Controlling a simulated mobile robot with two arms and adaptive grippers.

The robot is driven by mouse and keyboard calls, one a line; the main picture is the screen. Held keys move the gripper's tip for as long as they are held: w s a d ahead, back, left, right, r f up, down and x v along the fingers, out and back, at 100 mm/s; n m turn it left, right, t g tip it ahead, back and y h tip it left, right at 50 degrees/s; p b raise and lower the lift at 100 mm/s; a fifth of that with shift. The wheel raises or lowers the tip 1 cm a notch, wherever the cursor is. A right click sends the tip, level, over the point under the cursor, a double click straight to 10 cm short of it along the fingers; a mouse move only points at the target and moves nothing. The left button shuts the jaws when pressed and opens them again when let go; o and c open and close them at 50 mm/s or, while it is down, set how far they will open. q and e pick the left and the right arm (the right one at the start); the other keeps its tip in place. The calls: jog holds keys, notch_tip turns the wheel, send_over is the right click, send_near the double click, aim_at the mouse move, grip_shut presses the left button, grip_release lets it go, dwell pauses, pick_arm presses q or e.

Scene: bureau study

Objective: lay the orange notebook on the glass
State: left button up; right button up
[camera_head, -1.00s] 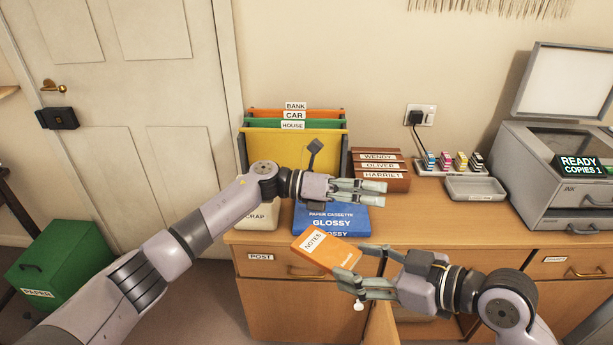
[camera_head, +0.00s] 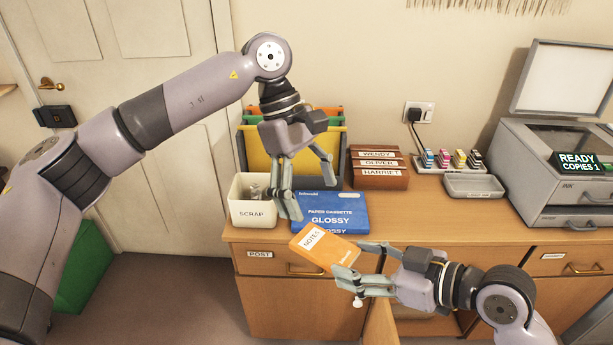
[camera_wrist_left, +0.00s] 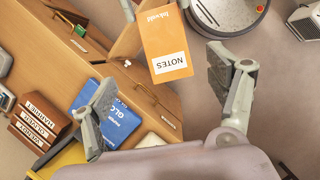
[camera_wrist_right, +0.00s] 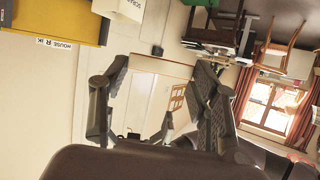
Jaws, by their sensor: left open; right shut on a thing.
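The orange notebook (camera_head: 318,248) has a white NOTES label and is tilted in the air in front of the desk edge. My right gripper (camera_head: 358,268) is shut on its right side. In the left wrist view the notebook (camera_wrist_left: 165,35) shows from above, between the fingers but apart from them. My left gripper (camera_head: 312,188) is open and empty, pointing down above the blue paper cassette. The copier's glass (camera_head: 566,144) is at the far right, under a raised lid (camera_head: 568,82), with nothing seen on it. The display hides part of the glass.
The blue paper cassette (camera_head: 335,222), SCRAP bin (camera_head: 253,213), folder rack (camera_head: 262,150) and brown name boxes (camera_head: 379,168) stand on the desk (camera_head: 440,215). The desk's front middle is clear.

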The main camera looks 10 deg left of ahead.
aim_at(329, 243)
pick_arm(q)
jog(key=x, duration=0.9)
jog(key=shift+d, duration=0.1)
jog(key=shift+w, duration=0.1)
jog(key=c, duration=1.2)
pick_arm(e)
jog(key=shift+s+a, duration=0.15)
pick_arm(q)
jog(key=shift+c, duration=0.4)
pick_arm(e)
jog(key=o, duration=0.9)
jog(key=shift+r, duration=0.1)
jog(key=o, duration=0.4)
jog(key=shift+c, duration=0.2)
